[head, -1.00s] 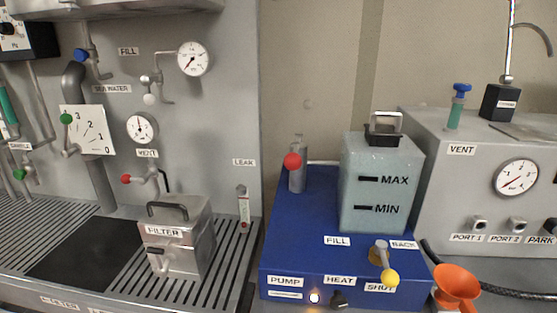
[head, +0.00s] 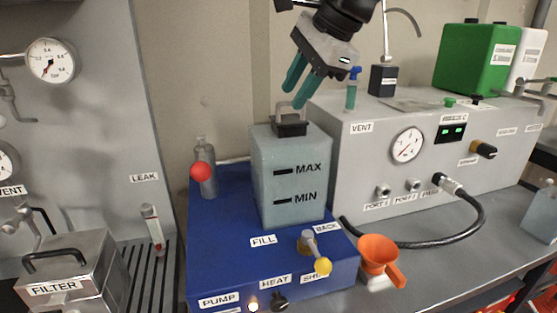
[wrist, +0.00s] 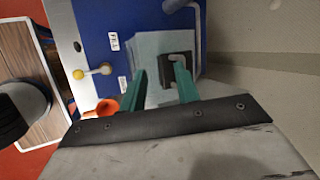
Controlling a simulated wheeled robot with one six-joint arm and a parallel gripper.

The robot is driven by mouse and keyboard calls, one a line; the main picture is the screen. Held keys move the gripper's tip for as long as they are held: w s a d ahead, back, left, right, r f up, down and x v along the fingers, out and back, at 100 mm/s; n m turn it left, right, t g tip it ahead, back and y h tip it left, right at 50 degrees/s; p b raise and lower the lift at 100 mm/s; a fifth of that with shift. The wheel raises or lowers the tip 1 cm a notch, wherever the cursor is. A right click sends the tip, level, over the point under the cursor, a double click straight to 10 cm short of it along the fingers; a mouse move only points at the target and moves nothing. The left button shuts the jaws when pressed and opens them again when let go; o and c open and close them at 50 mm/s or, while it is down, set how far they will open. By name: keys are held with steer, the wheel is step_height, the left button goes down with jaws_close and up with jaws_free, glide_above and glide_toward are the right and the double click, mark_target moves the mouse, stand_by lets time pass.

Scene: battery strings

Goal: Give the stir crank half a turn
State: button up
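No label reading STIR can be made out, so I cannot tell which part is the stir crank. A yellow-knobbed lever (head: 316,254) sits on a brass hub on the blue unit (head: 222,240), by FILL, BACK and a partly covered SHUT label. It also shows in the wrist view (wrist: 90,72). The pale tank (head: 290,178), marked MAX and MIN, has a black lid (head: 291,126) with a grey handle. My gripper (head: 294,91) is open and empty; its green fingers point down over the lid. The wrist view shows the fingers (wrist: 161,82) apart, with the lid beyond them.
A grey bottle with a red ball (head: 202,172) stands left of the tank. An orange funnel (head: 379,258) is at the right of the blue unit. The grey VENT cabinet (head: 350,165) and its black hose (head: 440,244) are at the right, the FILTER box (head: 70,270) at the left.

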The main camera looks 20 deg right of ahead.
steer(key=w+m, duration=0.1)
steer(key=w+a+r, duration=0.1)
steer(key=w, duration=0.1)
steer(key=w+m, duration=0.1)
steer(key=w, duration=0.1)
steer(key=shift+w+a+r+m, duration=0.15)
steer(key=shift+r+m, duration=0.15)
steer(key=shift+r, duration=0.05)
steer(key=w, duration=0.1)
steer(key=w+m, duration=0.1)
steer(key=w, duration=0.1)
steer(key=shift+w+f, duration=0.25)
steer(key=shift+w, duration=0.15)
steer(key=w+d+f+g+h, duration=0.1)
steer(key=w+d+f, duration=0.1)
steer(key=w+f, duration=0.3)
steer(key=w+d+f+n+g+h, duration=0.1)
steer(key=w+f, duration=0.5)
steer(key=f, duration=0.8)
steer(key=w+d+f+h, duration=0.1)
steer(key=w+d+f, duration=0.2)
steer(key=f, duration=0.6)
steer(key=shift+w+d+f+g+h, duration=0.15)
steer(key=shift+w+g+h, duration=0.05)
steer(key=shift+w, duration=0.4)
steer(key=shift+w+d+f+g+h, duration=0.1)
steer(key=shift+w+d+g+h, duration=0.1)
steer(key=shift+w, duration=0.35)
jaws_close()
